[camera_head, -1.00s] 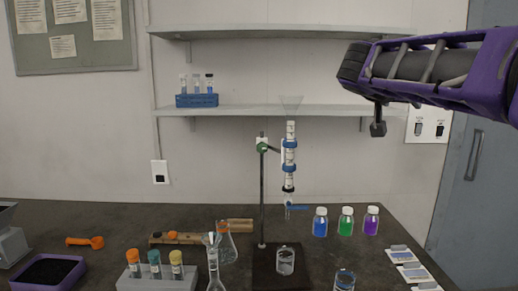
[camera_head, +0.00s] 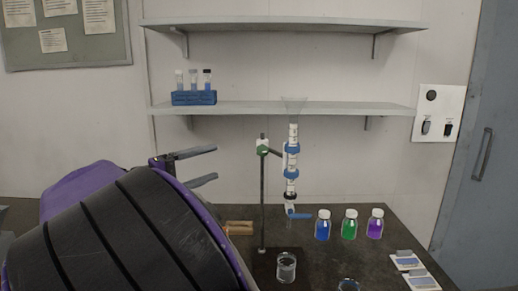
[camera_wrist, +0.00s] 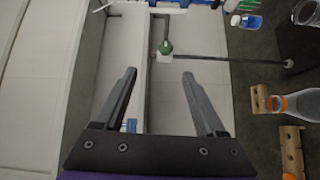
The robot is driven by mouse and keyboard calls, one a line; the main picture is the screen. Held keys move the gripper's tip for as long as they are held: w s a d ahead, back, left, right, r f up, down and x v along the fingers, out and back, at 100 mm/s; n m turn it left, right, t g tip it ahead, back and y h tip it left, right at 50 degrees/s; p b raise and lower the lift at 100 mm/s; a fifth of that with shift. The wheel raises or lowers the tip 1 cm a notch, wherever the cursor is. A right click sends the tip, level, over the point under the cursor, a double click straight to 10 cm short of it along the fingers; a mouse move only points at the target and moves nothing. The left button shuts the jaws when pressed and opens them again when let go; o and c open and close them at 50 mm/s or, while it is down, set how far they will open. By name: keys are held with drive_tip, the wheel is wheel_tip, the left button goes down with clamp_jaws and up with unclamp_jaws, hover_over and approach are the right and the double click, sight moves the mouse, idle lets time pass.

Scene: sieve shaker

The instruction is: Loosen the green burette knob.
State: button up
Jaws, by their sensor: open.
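The green knob (camera_head: 262,150) sits at the clamp near the top of the burette stand's rod (camera_head: 263,200). In the wrist view the knob (camera_wrist: 166,48) shows at the upper middle, beyond the fingertips and roughly centred between them. My gripper (camera_head: 207,166) is open and empty to the left of the stand, its two fingers pointing right toward the knob. It also shows open in the wrist view (camera_wrist: 160,75). The knob is apart from the fingers. The burette (camera_head: 291,160) stands upright in blue clamps right of the rod, with a blue stopcock (camera_head: 298,216) below.
A glass beaker (camera_head: 286,267) stands under the burette. Blue (camera_head: 322,226), green (camera_head: 349,225) and purple (camera_head: 375,224) bottles stand to the right. A flask with an orange collar (camera_wrist: 290,103) shows in the wrist view. A shelf (camera_head: 330,109) runs behind the burette. My arm hides the left of the bench.

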drive_tip(key=f, duration=0.1)
drive_tip(key=p, duration=0.1)
approach(259, 152)
drive_tip(key=shift+n, duration=0.3)
drive_tip(key=x, duration=0.9)
drive_tip(key=shift+w+d, duration=0.2)
drive_tip(key=shift+d, duration=0.05)
clamp_jaws()
